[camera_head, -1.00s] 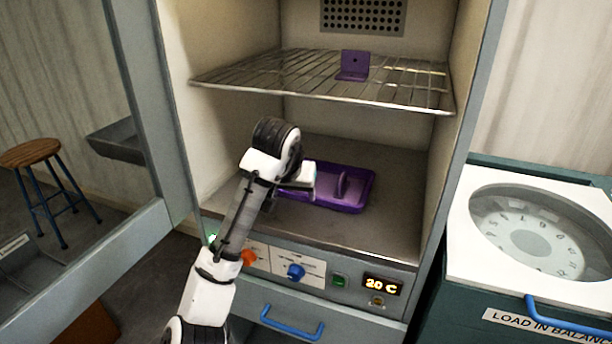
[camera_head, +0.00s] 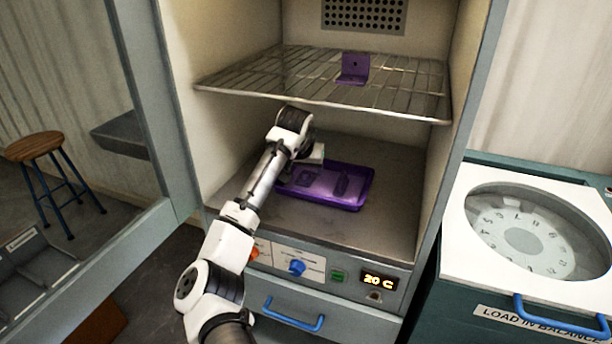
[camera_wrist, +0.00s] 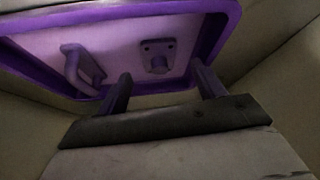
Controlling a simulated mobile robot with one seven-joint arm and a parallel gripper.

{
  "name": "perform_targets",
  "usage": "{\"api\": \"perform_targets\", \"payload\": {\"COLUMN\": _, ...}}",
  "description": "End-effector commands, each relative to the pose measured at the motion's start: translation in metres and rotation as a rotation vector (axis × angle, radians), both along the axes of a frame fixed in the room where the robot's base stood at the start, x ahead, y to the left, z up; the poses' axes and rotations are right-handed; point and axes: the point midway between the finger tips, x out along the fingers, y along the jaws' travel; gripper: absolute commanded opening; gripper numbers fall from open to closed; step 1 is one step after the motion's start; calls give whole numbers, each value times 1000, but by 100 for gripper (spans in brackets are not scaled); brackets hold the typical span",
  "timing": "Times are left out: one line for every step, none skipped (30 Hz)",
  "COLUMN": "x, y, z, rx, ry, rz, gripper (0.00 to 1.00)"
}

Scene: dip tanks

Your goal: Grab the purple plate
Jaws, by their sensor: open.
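A shallow purple tray (camera_head: 352,202) lies on the cabinet floor and fills the top of the wrist view (camera_wrist: 112,38). The loop also shows in the head view (camera_head: 342,186). Another purple piece, L-shaped with a small hole (camera_head: 354,69), stands on the wire shelf above. My gripper (camera_wrist: 163,76) is open and empty. The square plate appears ahead, between its fingertips; contact cannot be told. The fingertips are hidden in the head view.
The wire shelf (camera_head: 300,80) hangs above my wrist. The cabinet's open door (camera_head: 90,255) stands at left. A control panel with knobs (camera_head: 297,267) runs below the opening. A white-topped machine (camera_head: 455,240) stands at right. The cabinet floor right of the tray is clear.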

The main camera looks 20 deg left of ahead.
Motion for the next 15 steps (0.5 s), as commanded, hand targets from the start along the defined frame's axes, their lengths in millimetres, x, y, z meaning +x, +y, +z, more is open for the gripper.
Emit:
{"api": "perform_targets", "payload": {"x": 3, "y": 1, "z": -6, "rx": -1, "ry": 3, "rz": 1, "gripper": 68}}
{"api": "perform_targets", "payload": {"x": 6, "y": 1, "z": -9, "rx": 0, "ry": 2, "rz": 0, "gripper": 68}}
{"api": "perform_targets", "payload": {"x": 9, "y": 2, "z": -14, "rx": -1, "ry": 2, "rz": 1, "gripper": 68}}
{"api": "perform_targets", "payload": {"x": 10, "y": 2, "z": -17, "rx": 0, "ry": 1, "rz": 0, "gripper": 68}}
{"api": "perform_targets", "payload": {"x": 12, "y": 2, "z": -19, "rx": 0, "ry": 0, "rz": -1, "gripper": 68}}
{"api": "perform_targets", "payload": {"x": 13, "y": 2, "z": -22, "rx": 0, "ry": 0, "rz": -1, "gripper": 68}}
{"api": "perform_targets", "payload": {"x": 14, "y": 2, "z": -23, "rx": 0, "ry": 0, "rz": -1, "gripper": 68}}
{"api": "perform_targets", "payload": {"x": 14, "y": 2, "z": -24, "rx": 1, "ry": -1, "rz": -1, "gripper": 68}}
{"api": "perform_targets", "payload": {"x": 14, "y": 2, "z": -25, "rx": 0, "ry": -1, "rz": -1, "gripper": 68}}
{"api": "perform_targets", "payload": {"x": 14, "y": 2, "z": -25, "rx": 0, "ry": -1, "rz": -1, "gripper": 68}}
{"api": "perform_targets", "payload": {"x": 14, "y": 2, "z": -25, "rx": 0, "ry": -1, "rz": -1, "gripper": 68}}
{"api": "perform_targets", "payload": {"x": 14, "y": 2, "z": -25, "rx": 0, "ry": -1, "rz": -1, "gripper": 68}}
{"api": "perform_targets", "payload": {"x": 14, "y": 2, "z": -25, "rx": 0, "ry": -1, "rz": -1, "gripper": 68}}
{"api": "perform_targets", "payload": {"x": 14, "y": 2, "z": -25, "rx": 0, "ry": -1, "rz": -1, "gripper": 68}}
{"api": "perform_targets", "payload": {"x": 14, "y": 2, "z": -25, "rx": 0, "ry": -1, "rz": -1, "gripper": 63}}
